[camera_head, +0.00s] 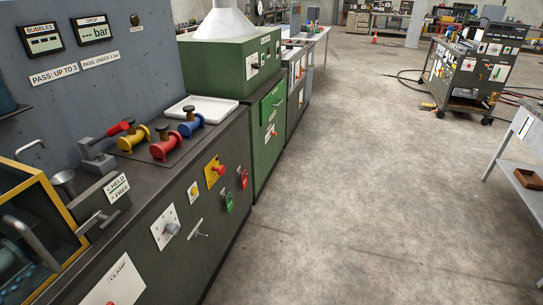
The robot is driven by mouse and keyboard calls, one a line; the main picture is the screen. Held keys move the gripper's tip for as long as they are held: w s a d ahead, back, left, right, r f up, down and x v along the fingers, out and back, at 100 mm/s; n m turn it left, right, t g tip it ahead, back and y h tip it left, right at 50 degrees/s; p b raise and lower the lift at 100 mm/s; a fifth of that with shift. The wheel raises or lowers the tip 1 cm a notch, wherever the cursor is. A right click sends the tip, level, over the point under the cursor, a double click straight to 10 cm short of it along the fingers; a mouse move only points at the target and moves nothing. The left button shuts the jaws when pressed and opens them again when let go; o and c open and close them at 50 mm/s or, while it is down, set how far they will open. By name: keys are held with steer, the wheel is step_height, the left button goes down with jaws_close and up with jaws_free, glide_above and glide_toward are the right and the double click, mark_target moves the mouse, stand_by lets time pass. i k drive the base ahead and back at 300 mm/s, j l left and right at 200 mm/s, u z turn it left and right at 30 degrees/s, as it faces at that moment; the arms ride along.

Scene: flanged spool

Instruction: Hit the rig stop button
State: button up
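A red round push button (220,169) sits on a yellow plate (211,174) on the dark front panel of the rig bench, near the picture's middle. It looks like the stop button, but no label on it can be read. A smaller amber button (194,189) on a white plate is to its left. A red tag-like part (244,179) and a green one (228,202) are to its right and below. My gripper is not in view, so its place relative to the button cannot be told.
Yellow, red and blue spools (163,149) and a white tray (199,109) are on the bench top. A knob (171,229) and a T-handle (197,229) stick out of the front. Open concrete floor (330,190) lies right of the bench; a cart (467,75) stands farther back.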

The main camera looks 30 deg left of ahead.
mark_target(222, 170)
steer(key=i+u, duration=0.35)
steer(key=i+l+u, duration=0.1)
steer(key=u, duration=0.25)
steer(key=i+l+u, duration=0.2)
steer(key=u, duration=0.6)
steer(key=i+l, duration=0.2)
steer(key=i, duration=0.3)
steer(key=i+l+u, duration=0.1)
steer(key=i+l, duration=0.15)
steer(key=i, duration=0.3)
steer(key=i+l, duration=0.25)
steer(key=i, duration=0.25)
steer(key=j+u, duration=0.05)
